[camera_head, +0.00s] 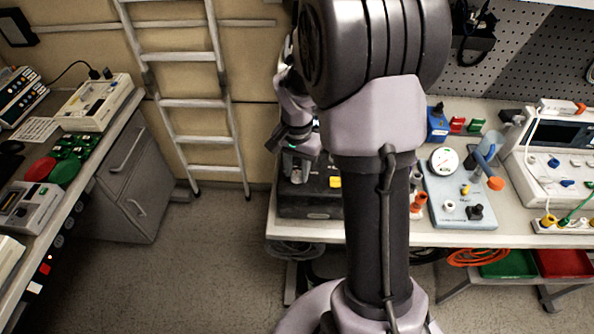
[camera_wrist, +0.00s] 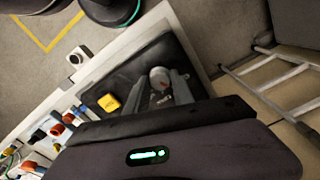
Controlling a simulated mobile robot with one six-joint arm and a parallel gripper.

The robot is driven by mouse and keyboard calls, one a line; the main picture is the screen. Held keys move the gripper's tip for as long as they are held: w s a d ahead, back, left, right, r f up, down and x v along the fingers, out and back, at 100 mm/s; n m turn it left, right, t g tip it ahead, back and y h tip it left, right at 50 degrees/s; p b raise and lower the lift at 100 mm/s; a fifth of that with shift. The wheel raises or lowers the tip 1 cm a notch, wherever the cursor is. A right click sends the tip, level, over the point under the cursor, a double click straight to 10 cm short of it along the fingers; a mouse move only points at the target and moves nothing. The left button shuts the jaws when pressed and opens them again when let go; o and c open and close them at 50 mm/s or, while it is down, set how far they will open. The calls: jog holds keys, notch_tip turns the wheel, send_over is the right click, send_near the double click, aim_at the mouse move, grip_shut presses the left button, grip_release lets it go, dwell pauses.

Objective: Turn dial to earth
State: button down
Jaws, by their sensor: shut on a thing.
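A black box-shaped device (camera_head: 310,208) stands at the left end of the right-hand bench; it also shows in the wrist view (camera_wrist: 125,80). It has a yellow button (camera_head: 335,182) on its top, seen in the wrist view too (camera_wrist: 109,103). A round grey dial (camera_wrist: 159,76) sits on the device's dark top face. My gripper (camera_wrist: 164,84) is down over the device with its two grey fingers on either side of the dial, shut on it. My gripper (camera_head: 297,174) also shows at the device's top in the head view. The earth mark cannot be made out.
Right of my arm, the bench holds a pale blue panel (camera_head: 458,212) with a gauge and knobs, and a white instrument (camera_head: 560,175). A ladder (camera_head: 190,103) leans on the back wall. A left bench (camera_head: 100,150) carries more devices. The floor between is clear.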

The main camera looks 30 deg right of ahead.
aim_at(297, 174)
jog(key=shift+m, duration=0.3)
jog(key=c, duration=1.1)
grip_release()
notch_tip(297, 174, up, 18)
jog(key=p, duration=0.5)
jog(key=shift+f, duration=0.25)
